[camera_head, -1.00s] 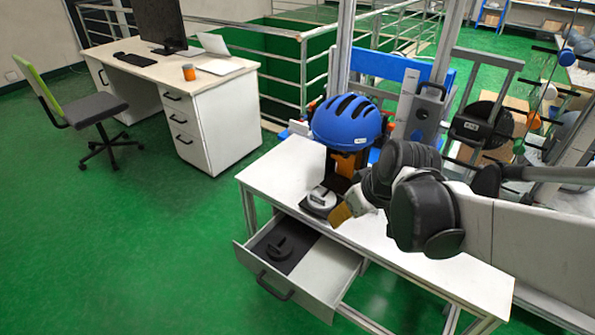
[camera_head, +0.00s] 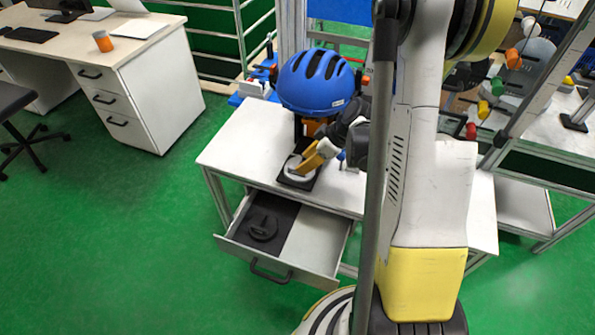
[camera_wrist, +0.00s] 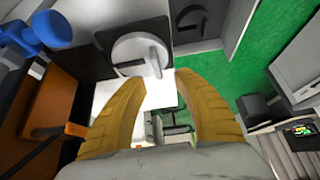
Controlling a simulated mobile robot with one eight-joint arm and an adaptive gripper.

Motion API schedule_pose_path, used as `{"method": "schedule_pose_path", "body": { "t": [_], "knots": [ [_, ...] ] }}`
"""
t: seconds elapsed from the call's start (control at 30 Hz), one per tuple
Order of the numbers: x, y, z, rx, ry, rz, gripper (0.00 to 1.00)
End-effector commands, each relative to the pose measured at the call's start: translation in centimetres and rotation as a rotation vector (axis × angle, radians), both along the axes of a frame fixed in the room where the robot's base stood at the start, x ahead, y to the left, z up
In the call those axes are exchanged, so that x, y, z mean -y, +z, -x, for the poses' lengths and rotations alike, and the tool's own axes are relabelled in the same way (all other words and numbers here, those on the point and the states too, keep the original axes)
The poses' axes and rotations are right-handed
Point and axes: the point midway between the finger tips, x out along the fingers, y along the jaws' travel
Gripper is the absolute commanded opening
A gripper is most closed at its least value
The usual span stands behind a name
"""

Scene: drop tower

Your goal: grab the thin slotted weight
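A pale slotted disc weight (camera_head: 292,164) lies flat on a dark square pad (camera_head: 296,184) on the white bench; it also shows in the wrist view (camera_wrist: 138,60). A dark slotted weight (camera_head: 263,225) lies in the open drawer and shows at the top of the wrist view (camera_wrist: 192,16). I cannot tell for certain which is the thin one. My gripper (camera_head: 304,165), with yellow fingers, is beside and partly over the pale weight in the head view. In the wrist view my gripper (camera_wrist: 161,84) is open and empty, with the pale weight ahead of its left fingertip.
A blue helmet (camera_head: 316,82) on a stand is just behind the pad, close to my gripper. The open drawer (camera_head: 318,243) juts out below the bench top (camera_head: 236,141). A desk (camera_head: 142,66) stands at the left. Green floor between is clear.

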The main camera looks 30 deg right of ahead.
Motion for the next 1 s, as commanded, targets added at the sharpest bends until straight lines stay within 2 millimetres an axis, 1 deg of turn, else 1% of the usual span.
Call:
{"method": "schedule_pose_path", "body": {
  "t": [0.03,0.2,0.37,0.43,0.53,0.7,0.73,0.77,0.8,0.83,0.87,1.0],
  "knots": [
    [-0.2,-0.8,-0.3,0.000,0.000,0.000,0.36],
    [-0.5,-1.9,-0.8,0.001,-0.001,0.001,0.36],
    [-0.7,-4.5,-1.8,0.000,-0.001,0.001,0.36],
    [-1.2,-5.3,-2.2,0.000,0.001,0.001,0.36],
    [-1.5,-5.7,-2.5,0.000,-0.001,0.001,0.36],
    [-1.4,-5.5,-2.5,-0.001,-0.001,0.001,0.36],
    [-1.4,-5.5,-2.5,-0.001,-0.001,0.001,0.32],
    [-1.4,-5.5,-2.5,-0.001,-0.001,0.001,0.23],
    [-1.4,-5.5,-2.5,-0.001,-0.001,0.001,0.11],
    [-1.4,-5.5,-2.5,-0.001,-0.001,0.001,0.02],
    [-1.4,-5.5,-2.5,0.000,-0.001,0.000,0.00],
    [-1.4,-5.5,-2.5,0.000,-0.001,0.000,0.00]
  ]
}}
